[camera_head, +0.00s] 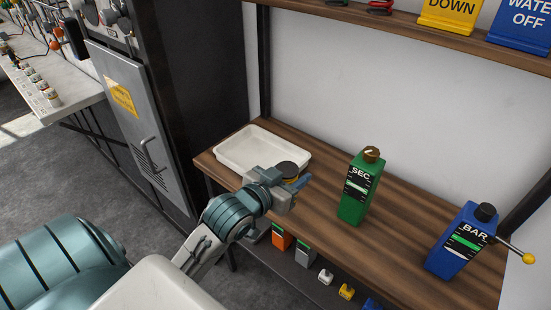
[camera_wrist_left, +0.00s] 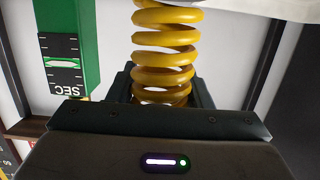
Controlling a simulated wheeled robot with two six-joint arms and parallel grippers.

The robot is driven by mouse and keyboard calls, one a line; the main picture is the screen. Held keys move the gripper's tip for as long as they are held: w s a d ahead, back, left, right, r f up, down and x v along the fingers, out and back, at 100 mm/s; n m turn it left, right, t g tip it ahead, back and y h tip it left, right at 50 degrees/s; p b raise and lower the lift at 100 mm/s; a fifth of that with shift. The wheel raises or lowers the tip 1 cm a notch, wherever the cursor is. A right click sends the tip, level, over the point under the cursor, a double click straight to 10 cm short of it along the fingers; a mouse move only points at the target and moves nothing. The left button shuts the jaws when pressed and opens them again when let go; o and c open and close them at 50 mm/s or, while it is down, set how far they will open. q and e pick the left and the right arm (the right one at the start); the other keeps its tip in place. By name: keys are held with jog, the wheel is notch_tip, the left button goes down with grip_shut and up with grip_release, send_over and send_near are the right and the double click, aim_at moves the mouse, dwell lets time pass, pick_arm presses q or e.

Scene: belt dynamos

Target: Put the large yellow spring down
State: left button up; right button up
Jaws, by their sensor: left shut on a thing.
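The large yellow spring (camera_wrist_left: 165,50) stands between the jaws of my left gripper in the left wrist view. My left gripper (camera_head: 292,180) is shut on it. In the head view the gripper is over the front edge of the shelf, by the right front corner of the white tray (camera_head: 240,172). I cannot tell whether the spring touches anything below. My right gripper is not in view.
A green SEC box (camera_head: 354,200) stands right of the gripper; it also shows in the left wrist view (camera_wrist_left: 72,45). A blue BAR box (camera_head: 458,247) with a yellow-knobbed lever is farther right. The wooden shelf (camera_head: 400,215) is bare between them. A dark cabinet stands left.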

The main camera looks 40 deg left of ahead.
pick_arm(q)
jog(key=shift+w+a+f+p, duration=0.3)
jog(key=shift+w+a+f, duration=0.5)
jog(key=shift+w+a, duration=0.95)
jog(key=shift+w+a+f+p, duration=0.35)
jog(key=shift+w+a+f, duration=0.7)
jog(key=shift+w, duration=1.05)
jog(key=shift+w+a+f+p, duration=0.3)
jog(key=shift+w+a+f, duration=0.3)
jog(key=shift+w+a, duration=1.2)
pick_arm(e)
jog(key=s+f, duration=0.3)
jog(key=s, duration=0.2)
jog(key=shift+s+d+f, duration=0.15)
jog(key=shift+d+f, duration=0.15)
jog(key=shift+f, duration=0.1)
pick_arm(q)
jog(key=shift+w+d+f, duration=0.1)
jog(key=shift+w+d, duration=0.05)
jog(key=o, duration=0.9)
jog(key=shift+o, duration=1.4)
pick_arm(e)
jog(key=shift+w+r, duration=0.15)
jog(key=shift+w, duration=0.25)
